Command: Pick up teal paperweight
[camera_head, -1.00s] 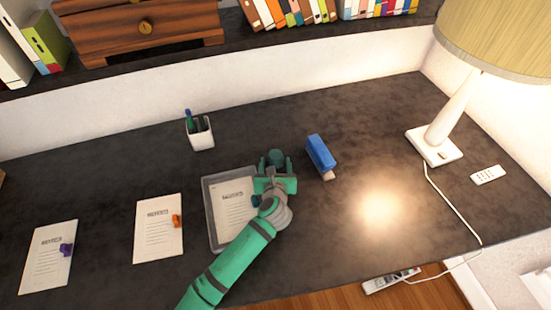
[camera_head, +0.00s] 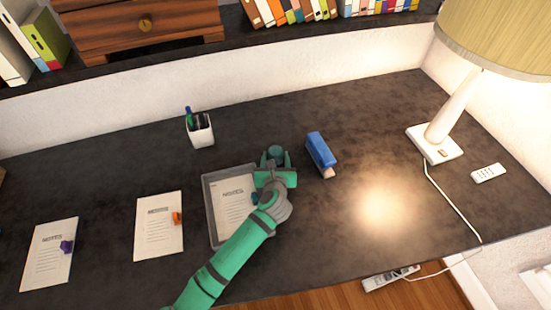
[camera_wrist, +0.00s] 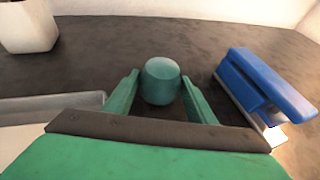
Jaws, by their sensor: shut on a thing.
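The teal paperweight (camera_head: 276,152) is a rounded piece near the middle of the desk, left of the blue stapler. In the wrist view the teal paperweight (camera_wrist: 161,80) sits between the two green fingers. My gripper (camera_head: 274,160) is shut on it, with a finger on each side; the wrist view shows my gripper (camera_wrist: 160,95) too. The underside of the paperweight is hidden, so I cannot tell whether it touches the desk.
A blue stapler (camera_head: 320,152) lies close on the right. A grey tray (camera_head: 210,200) with a notes sheet is partly under my arm. A white pen cup (camera_head: 200,131) stands behind left. A lamp (camera_head: 436,140) stands right. The desk behind the gripper is clear.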

